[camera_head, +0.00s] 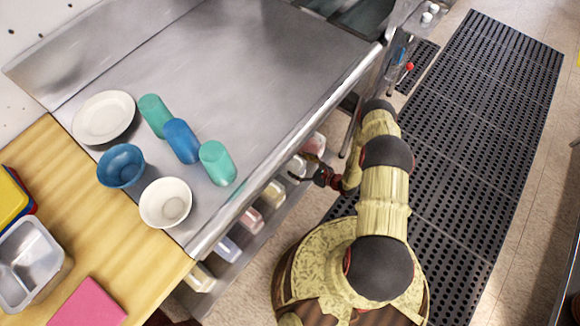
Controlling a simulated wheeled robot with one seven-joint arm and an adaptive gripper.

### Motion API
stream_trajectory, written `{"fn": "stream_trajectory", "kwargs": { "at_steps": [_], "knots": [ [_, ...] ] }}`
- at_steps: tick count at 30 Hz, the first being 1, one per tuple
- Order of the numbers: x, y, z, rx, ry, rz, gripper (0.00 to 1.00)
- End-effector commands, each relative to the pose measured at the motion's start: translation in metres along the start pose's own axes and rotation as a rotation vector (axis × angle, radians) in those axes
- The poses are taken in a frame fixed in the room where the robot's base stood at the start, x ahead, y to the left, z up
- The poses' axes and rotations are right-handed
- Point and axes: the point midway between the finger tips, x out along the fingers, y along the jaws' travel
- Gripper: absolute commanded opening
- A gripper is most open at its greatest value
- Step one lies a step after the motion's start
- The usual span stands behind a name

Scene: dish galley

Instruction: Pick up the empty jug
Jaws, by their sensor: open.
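I cannot make out a jug for certain in this view. My gripper (303,168) is open beside the front edge of the steel counter, below its top and close to a row of small containers (273,194) under it. Nothing shows between its fingers, though they are small and dark here. On the counter lie two green tumblers (217,163) (154,116) with a blue tumbler (181,141) between them.
A white plate (104,118), a blue bowl (121,166) and a white bowl (166,203) stand at the counter's left. A wooden board (120,235) holds a metal pan (31,260) and a pink block (88,304). The counter's middle is bare. Black matting (470,130) covers the floor.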

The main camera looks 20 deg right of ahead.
Motion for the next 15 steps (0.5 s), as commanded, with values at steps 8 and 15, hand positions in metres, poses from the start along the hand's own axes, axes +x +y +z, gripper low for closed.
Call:
{"fn": "stream_trajectory", "kwargs": {
  "at_steps": [8,15],
  "knots": [
    [0.037,-0.004,-0.003,-0.002,0.000,0.001,0.80],
    [0.054,-0.004,0.000,-0.001,0.000,0.000,0.80]
  ]
}}
